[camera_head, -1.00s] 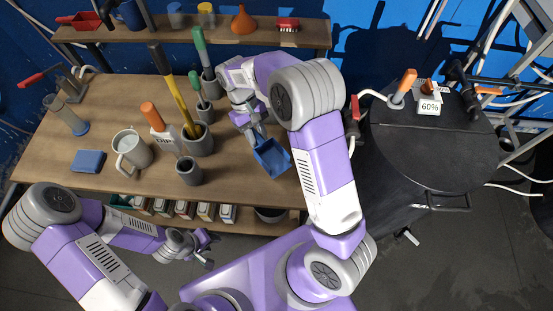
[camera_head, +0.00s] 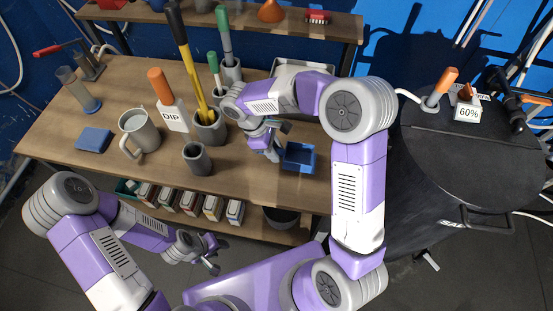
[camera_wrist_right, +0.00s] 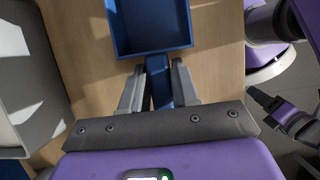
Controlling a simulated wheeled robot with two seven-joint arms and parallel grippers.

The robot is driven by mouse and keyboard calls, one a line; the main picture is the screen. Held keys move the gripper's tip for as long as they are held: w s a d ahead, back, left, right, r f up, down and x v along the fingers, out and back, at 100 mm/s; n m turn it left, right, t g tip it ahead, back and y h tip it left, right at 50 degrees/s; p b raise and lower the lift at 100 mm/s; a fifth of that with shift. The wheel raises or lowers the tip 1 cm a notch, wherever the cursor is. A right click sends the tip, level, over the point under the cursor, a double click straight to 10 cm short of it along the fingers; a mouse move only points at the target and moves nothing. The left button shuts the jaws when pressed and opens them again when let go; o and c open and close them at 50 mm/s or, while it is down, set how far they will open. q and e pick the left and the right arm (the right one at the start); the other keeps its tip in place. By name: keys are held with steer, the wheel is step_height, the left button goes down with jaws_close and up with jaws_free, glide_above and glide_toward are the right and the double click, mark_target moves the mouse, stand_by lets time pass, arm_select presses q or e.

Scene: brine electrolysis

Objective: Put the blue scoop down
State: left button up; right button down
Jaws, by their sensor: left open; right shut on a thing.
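The blue scoop (camera_head: 299,158) is a square, open-topped blue tray with a short handle, near the right end of the wooden table (camera_head: 250,189). My right gripper (camera_head: 277,153) is shut on its handle. In the right wrist view the scoop (camera_wrist_right: 150,27) extends ahead of the right gripper (camera_wrist_right: 160,84), its handle between the two fingers, and looks empty. It is close over the tabletop; I cannot tell whether it touches. My left gripper (camera_head: 211,254) is open and empty, low in front of the table.
A grey cup (camera_head: 197,160), a beaker (camera_head: 139,132), a DIP sign (camera_head: 173,116) and a blue pad (camera_head: 93,140) stand to the left. Holders with tall tools are behind them. A black drum (camera_head: 460,170) with a 60% sign (camera_head: 467,113) is at the right.

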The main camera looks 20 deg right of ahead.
mark_target(275, 165)
step_height(275, 165, down, 4)
steer(key=shift+f+b, duration=0.2)
steer(key=shift+b, duration=0.45)
steer(key=shift+r, duration=0.1)
steer(key=c, duration=0.8)
jaws_free()
steer(key=shift+c, duration=0.2)
steer(key=p+v, duration=0.4)
steer(key=v, duration=0.8)
steer(key=shift+d, duration=0.1)
steer(key=shift+r, duration=0.15)
